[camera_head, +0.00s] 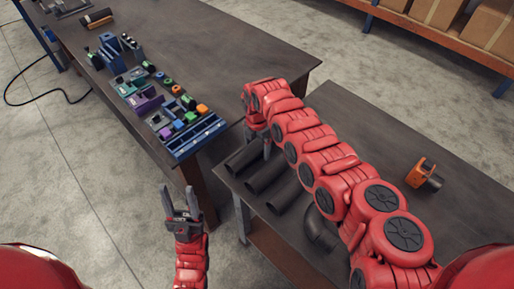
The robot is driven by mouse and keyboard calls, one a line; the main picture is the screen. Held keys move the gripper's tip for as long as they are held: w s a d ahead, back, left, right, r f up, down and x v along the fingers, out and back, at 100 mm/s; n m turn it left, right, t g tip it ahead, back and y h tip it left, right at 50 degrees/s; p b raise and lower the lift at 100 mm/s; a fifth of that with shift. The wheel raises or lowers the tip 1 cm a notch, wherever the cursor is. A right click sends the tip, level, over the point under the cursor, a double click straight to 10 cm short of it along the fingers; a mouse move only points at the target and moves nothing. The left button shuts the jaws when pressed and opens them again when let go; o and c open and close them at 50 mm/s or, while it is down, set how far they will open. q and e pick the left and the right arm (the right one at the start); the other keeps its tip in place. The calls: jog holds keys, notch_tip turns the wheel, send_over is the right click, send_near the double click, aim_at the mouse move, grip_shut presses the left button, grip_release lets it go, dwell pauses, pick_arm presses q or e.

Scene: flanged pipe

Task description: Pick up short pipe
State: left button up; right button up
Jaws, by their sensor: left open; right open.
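Several dark pipes lie side by side on the near-right dark table: a far one (243,160), a middle one (264,178) and a near one (284,196). Which one is the short pipe I cannot tell; my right arm hides part of them. My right gripper (262,147) is open, pointing down over the far pipe's end of the row. Its fingers are partly hidden, and I cannot tell whether they touch a pipe. My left gripper (180,190) is open and empty, over the floor left of this table.
A dark pipe elbow (320,236) lies nearer on the same table (370,125). An orange bracket with a dark cylinder (424,175) stands at right. A second table (205,50) holds blue racks (195,137) and small coloured parts. Shelved boxes (490,25) stand at back right.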

jog(key=shift+f+b, duration=0.2)
jog(key=shift+b, duration=0.15)
jog(key=shift+c, duration=0.3)
grip_shut()
dwell(0.5)
